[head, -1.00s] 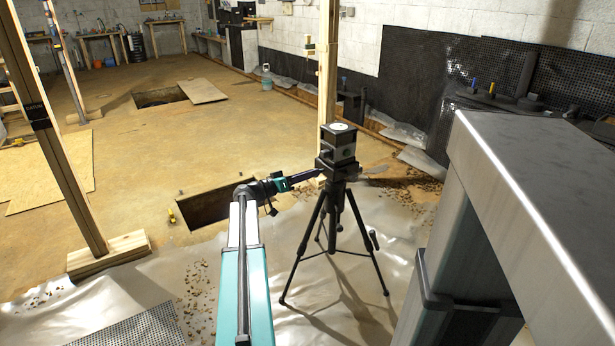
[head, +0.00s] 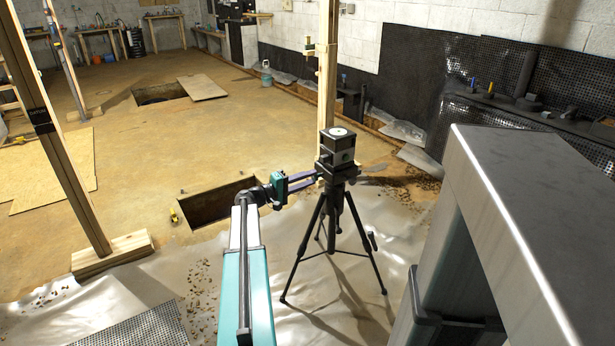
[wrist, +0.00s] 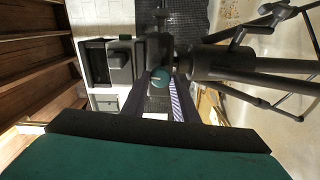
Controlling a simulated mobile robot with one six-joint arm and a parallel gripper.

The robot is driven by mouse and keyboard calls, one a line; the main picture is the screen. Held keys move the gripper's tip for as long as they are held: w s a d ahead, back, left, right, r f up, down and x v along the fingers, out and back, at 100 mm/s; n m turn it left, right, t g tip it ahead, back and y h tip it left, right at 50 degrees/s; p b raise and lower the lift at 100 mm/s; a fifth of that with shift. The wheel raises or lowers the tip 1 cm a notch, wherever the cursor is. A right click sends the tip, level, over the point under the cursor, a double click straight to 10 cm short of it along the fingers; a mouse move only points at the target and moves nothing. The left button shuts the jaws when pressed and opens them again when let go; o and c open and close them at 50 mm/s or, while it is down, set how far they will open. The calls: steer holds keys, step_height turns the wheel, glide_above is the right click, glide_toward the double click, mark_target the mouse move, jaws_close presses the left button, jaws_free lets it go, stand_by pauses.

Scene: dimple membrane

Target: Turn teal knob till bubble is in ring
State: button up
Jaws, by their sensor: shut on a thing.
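A black instrument (head: 336,155) stands on a black tripod (head: 333,240), with a pale round bubble level (head: 338,132) on its top. The bubble and ring are too small to make out. The teal knob (wrist: 160,76) shows in the wrist view on the side of the dark tripod head, with a light mark on its face. My gripper (head: 317,178) reaches in from the left. In the wrist view my gripper (wrist: 161,84) has one finger on each side of the knob and is shut on it. In the head view the knob is hidden at the fingertips.
A rectangular pit (head: 215,203) opens in the floor left of the tripod. A wooden post (head: 327,90) rises just behind it. A large metal frame (head: 540,200) fills the right foreground. Plastic sheeting (head: 165,280) covers the floor around the tripod legs.

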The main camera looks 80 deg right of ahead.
steer(key=shift+s+n+p, duration=0.1)
steer(key=shift+n+p, duration=0.8)
steer(key=shift+n, duration=0.7)
steer(key=shift+f, duration=0.1)
steer(key=o, duration=1)
steer(key=shift+w+a, duration=0.1)
steer(key=shift+w, duration=0.1)
steer(key=p+v, duration=0.1)
steer(key=v, duration=1.2)
steer(key=shift+w+a, duration=0.15)
steer(key=shift+a, duration=0.1)
